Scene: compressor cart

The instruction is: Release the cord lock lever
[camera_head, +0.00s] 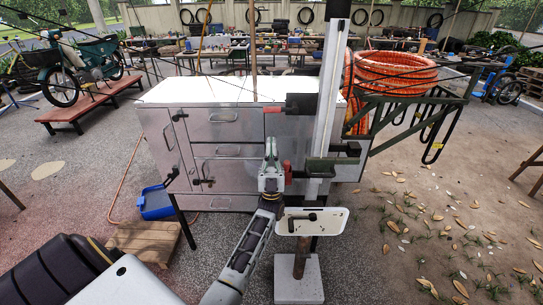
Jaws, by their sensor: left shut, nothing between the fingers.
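A tall pale metal post (333,80) stands in front of a silver cabinet. Low on the post is a dark green and black clamp block (322,166) with a small red part (287,172) at its left end, which may be the cord lock lever; I cannot tell for sure. A black block (300,104) with a red tip sits higher on the post. My left gripper (271,148) is shut and points upward, just left of the clamp block and beside the red part. Whether it touches the red part is unclear. My right gripper is out of view.
A white plate (332,219) with a black handle is below the clamp, over a pale base block (299,281). The silver cabinet (225,132) stands behind. Orange hose coils (395,72) hang on a green rack at right. A blue bin (156,203) lies at left.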

